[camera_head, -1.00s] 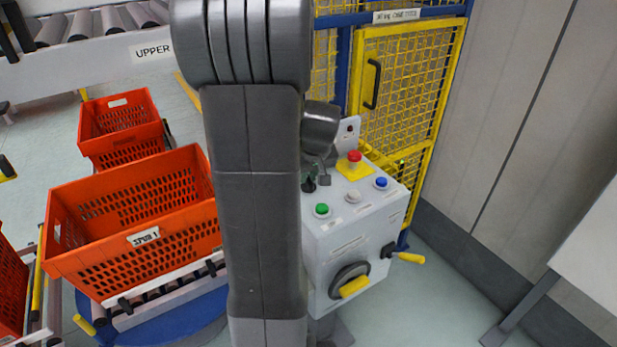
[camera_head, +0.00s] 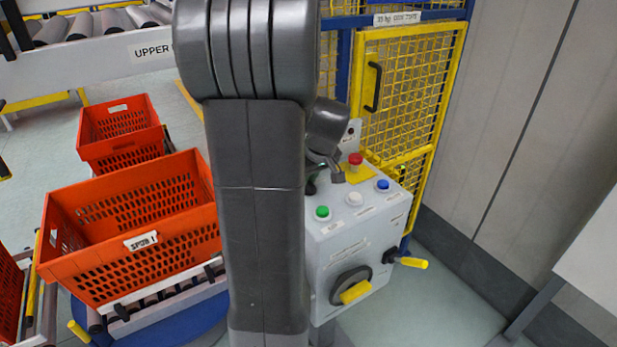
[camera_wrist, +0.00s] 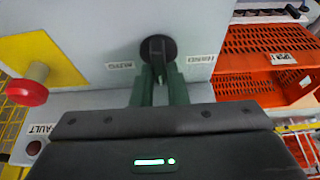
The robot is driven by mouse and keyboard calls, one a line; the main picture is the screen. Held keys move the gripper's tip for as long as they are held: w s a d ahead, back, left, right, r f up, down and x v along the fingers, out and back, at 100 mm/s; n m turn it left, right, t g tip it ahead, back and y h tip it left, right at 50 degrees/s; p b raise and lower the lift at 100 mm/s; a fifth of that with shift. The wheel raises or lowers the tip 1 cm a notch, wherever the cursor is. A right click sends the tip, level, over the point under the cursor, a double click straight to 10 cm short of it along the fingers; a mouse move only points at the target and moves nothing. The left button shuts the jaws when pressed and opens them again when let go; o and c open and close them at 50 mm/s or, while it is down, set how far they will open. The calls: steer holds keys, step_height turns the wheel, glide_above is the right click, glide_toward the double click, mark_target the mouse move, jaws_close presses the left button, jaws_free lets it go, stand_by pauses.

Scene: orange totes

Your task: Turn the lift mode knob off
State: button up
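A grey control box (camera_head: 330,245) stands right of my arm. In the wrist view, a round black selector knob (camera_wrist: 158,47) with a raised bar sits on its top panel, between two small labels that I cannot read surely. I take it for the lift mode knob. My gripper's (camera_wrist: 160,72) two green fingers lie close on both sides of the bar and appear shut on it. In the head view my arm hides most of the knob and fingers.
A red mushroom button (camera_wrist: 28,92) on a yellow plate is left of the knob. Green (camera_head: 322,212), white (camera_head: 354,199) and blue (camera_head: 383,185) buttons line the box. A yellow-handled rotary switch (camera_head: 354,291) is on its front. Orange totes (camera_head: 135,235) stand left; a yellow cage (camera_head: 405,95) stands behind.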

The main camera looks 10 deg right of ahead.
steer(key=o, duration=0.4)
steer(key=b+v, duration=0.1)
steer(key=v, duration=1.3)
steer(key=shift+w, duration=0.1)
steer(key=p+x, duration=0.1)
steer(key=x, duration=1.3)
